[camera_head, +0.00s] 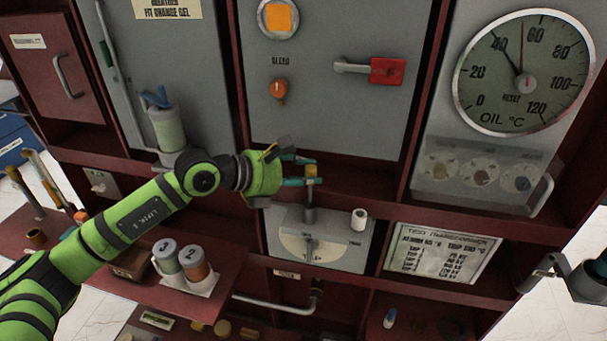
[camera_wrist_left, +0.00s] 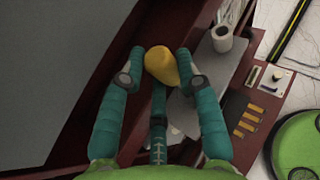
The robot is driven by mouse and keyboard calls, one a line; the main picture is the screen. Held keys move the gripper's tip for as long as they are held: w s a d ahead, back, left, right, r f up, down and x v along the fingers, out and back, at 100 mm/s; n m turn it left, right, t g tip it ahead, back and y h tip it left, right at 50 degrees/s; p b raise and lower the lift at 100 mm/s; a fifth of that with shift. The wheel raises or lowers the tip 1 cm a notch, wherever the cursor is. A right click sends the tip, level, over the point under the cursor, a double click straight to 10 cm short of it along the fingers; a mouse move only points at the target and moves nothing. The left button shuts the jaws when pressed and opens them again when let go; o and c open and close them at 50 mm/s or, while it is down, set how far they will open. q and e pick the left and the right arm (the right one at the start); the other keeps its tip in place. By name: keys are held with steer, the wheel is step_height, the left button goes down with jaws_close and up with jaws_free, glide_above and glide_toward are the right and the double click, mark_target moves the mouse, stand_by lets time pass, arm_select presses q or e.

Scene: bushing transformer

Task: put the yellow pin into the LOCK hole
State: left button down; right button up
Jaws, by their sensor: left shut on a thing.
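My left gripper (camera_head: 298,171) reaches in from the left, above the grey tap panel (camera_head: 346,244). Its teal fingers are shut on the yellow pin (camera_head: 311,170). In the left wrist view the pin's rounded yellow head (camera_wrist_left: 160,65) shows between the fingertips. A grey upright piece (camera_head: 309,197) shows directly below the yellow part in the head view; I cannot tell whether it belongs to the pin or the panel. I cannot make out the LOCK hole or its label.
A red-handled lever (camera_head: 386,70) and oil gauge (camera_head: 524,73) are above and right. Two numbered canisters (camera_head: 194,264) stand below my left arm.

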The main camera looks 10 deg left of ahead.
mark_target(304, 206)
arm_select(q)
steer(key=shift+f+b, duration=2.45)
steer(key=shift+f, duration=0.45)
steer(key=c, duration=0.8)
jaws_free()
steer(key=shift+a, duration=0.1)
steer(key=v, duration=1.1)
steer(key=shift+s+a+r, duration=0.15)
steer(key=shift+s+r, duration=0.1)
steer(key=shift+s, duration=0.05)
